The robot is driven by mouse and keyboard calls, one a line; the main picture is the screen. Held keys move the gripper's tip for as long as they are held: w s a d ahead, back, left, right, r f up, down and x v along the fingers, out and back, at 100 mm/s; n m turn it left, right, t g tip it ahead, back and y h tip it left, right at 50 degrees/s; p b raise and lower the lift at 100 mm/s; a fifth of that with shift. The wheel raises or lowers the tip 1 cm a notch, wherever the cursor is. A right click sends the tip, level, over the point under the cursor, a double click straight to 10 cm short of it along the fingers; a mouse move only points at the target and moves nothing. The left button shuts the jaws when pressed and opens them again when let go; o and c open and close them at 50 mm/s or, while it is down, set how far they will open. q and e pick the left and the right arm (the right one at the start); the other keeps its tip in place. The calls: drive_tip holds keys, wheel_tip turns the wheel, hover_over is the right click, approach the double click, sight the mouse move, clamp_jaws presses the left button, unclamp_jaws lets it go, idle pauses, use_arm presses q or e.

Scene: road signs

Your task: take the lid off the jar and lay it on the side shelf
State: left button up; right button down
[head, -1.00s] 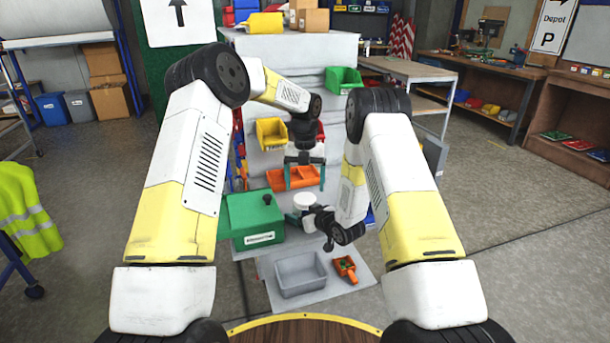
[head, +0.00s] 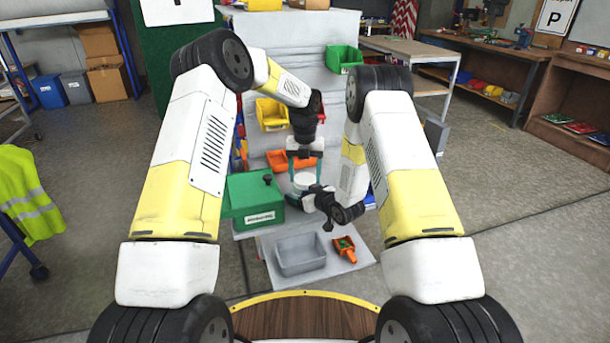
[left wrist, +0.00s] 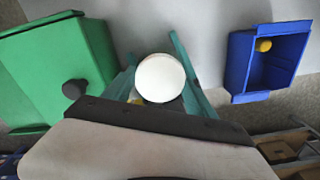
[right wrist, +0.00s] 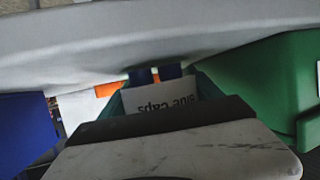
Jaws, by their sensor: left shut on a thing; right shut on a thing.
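The jar's round white lid (head: 305,182) shows between the teal fingers of my left gripper (head: 305,172), which reaches down from above. In the left wrist view the lid (left wrist: 160,77) sits between the fingers, and my left gripper is shut on it. My right gripper (head: 312,198) reaches in low from the right and is shut on the jar. In the right wrist view the jar (right wrist: 160,97) shows an upside-down "Blue caps" label between the teal fingers. I cannot tell whether the lid still touches the jar. I cannot tell which surface is the side shelf.
A green box (head: 255,200) with a dark knob stands left of the jar. A grey tray (head: 300,255) and an orange scoop (head: 345,249) lie on the lower shelf (head: 325,268). Orange and yellow bins hang behind.

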use_arm(q)
drive_tip(key=n, duration=1.3)
drive_tip(key=shift+n, duration=0.3)
drive_tip(key=n, duration=0.3)
drive_tip(key=shift+n, duration=0.3)
drive_tip(key=o, duration=1.5)
drive_tip(key=shift+o, duration=0.2)
drive_tip(key=shift+r, duration=0.15)
